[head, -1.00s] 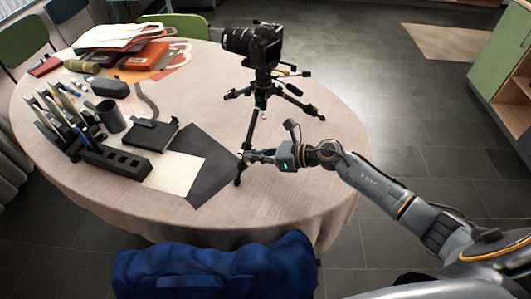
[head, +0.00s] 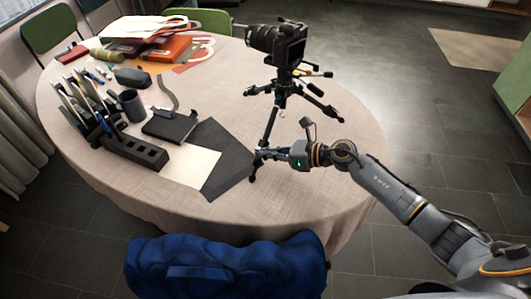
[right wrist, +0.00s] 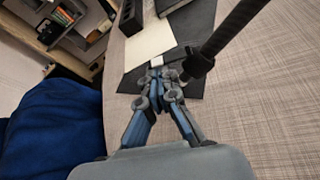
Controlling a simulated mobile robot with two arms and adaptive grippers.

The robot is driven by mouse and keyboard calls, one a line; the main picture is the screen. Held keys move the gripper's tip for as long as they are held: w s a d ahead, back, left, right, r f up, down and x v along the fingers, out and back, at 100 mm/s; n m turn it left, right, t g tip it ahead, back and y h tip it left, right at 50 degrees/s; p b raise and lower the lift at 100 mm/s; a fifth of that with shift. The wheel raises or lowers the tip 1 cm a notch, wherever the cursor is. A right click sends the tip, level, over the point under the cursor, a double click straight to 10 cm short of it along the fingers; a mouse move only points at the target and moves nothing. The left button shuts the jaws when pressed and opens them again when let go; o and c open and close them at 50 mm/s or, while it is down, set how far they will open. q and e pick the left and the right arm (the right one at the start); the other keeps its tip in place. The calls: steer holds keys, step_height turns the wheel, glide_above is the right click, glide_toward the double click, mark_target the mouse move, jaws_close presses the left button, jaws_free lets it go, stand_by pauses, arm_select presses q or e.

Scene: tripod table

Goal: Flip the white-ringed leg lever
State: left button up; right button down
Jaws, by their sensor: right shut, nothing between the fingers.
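A black tripod (head: 269,124) carrying a black camera (head: 285,45) stands on the round table (head: 320,180). Its near leg slants down to a foot beside the grey mat. My right gripper (head: 259,154) is beside the lower part of that leg. In the right wrist view the gripper (right wrist: 158,76) is shut and empty, its fingertips close by the dark leg joint (right wrist: 197,66); I cannot tell whether they touch. A small white patch shows beyond the fingertips, but I cannot tell whether it is the lever's white ring. My left gripper is not in view.
A grey mat (head: 226,145) and cream paper (head: 191,168) lie left of the near leg. A blue bag (head: 225,265) is at the near edge. The table's right side is clear.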

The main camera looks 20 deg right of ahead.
arm_select(q)
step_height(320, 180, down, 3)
steer(key=b, duration=0.3)
arm_select(e)
steer(key=r+m+y, duration=0.1)
steer(key=m, duration=0.1)
steer(key=m+g+y, duration=0.1)
steer(key=m, duration=0.1)
steer(key=r+m+g, duration=0.1)
steer(key=m, duration=0.1)
steer(key=shift+w+d+r+y, duration=0.3)
steer(key=shift+w+y, duration=0.1)
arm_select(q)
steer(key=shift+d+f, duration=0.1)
arm_select(e)
steer(key=shift+d, duration=0.1)
